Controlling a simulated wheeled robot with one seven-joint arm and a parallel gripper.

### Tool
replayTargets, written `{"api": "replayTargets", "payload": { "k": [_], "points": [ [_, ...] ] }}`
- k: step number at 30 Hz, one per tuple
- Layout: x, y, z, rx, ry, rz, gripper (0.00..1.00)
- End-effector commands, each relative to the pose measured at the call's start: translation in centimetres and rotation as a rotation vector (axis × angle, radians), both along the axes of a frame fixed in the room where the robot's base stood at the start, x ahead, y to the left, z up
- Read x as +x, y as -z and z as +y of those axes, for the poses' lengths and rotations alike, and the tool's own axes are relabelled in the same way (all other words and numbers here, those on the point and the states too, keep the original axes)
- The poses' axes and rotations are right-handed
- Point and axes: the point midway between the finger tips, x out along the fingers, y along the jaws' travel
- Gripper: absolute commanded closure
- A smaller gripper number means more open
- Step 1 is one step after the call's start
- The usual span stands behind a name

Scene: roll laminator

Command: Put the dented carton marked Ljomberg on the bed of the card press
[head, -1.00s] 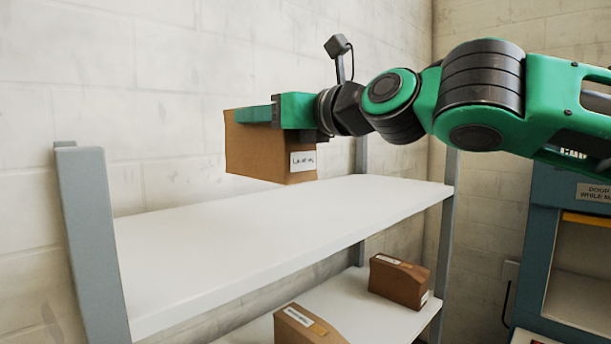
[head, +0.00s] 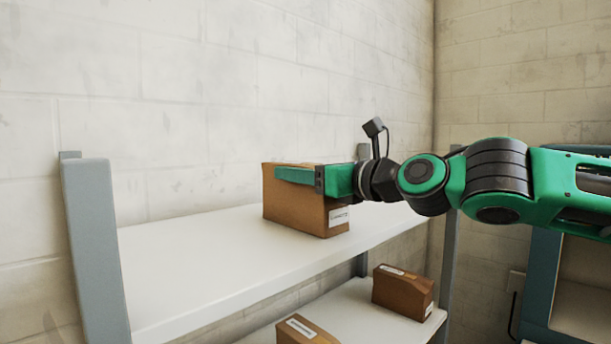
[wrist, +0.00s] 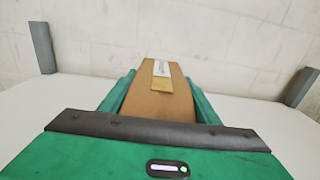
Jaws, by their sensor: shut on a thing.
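My gripper (head: 300,178) is shut on a brown carton (head: 290,205), its green fingers along the carton's sides. The carton is upright at the upper white shelf; I cannot tell whether its base touches the shelf or hangs just above. A white label shows low on its near face, too small to read. In the wrist view the carton (wrist: 158,103) lies between the fingers, with a white label and tan tape on top. No dent is clear. A teal cabinet-like machine (head: 538,285) is partly visible at the right; I cannot tell whether it is the card press.
The upper shelf (head: 180,275) is otherwise bare, with a grey post (head: 95,250) at its left end. On the lower shelf (head: 360,318) sit two more cartons, one at right (head: 402,292) and one at front (head: 305,333). A block wall stands behind.

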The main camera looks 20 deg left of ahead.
Motion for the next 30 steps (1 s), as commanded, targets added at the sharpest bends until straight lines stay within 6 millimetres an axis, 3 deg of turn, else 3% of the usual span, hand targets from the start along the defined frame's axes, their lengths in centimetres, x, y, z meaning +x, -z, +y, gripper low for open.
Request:
{"api": "replayTargets", "payload": {
  "k": [7, 8, 10, 21, 30],
  "points": [
    [0.0, 0.1, 0.0, 0.0, 0.0, 0.0, 0.78],
    [0.0, 0.1, 0.0, 0.0, 0.0, 0.0, 0.39],
    [0.0, 0.1, 0.0, 0.0, 0.0, 0.0, 0.25],
    [-0.1, -0.1, -0.1, 0.0, 0.0, 0.0, 0.25],
    [-1.2, 0.0, -2.9, -0.001, 0.001, -0.001, 0.25]
  ]
}}
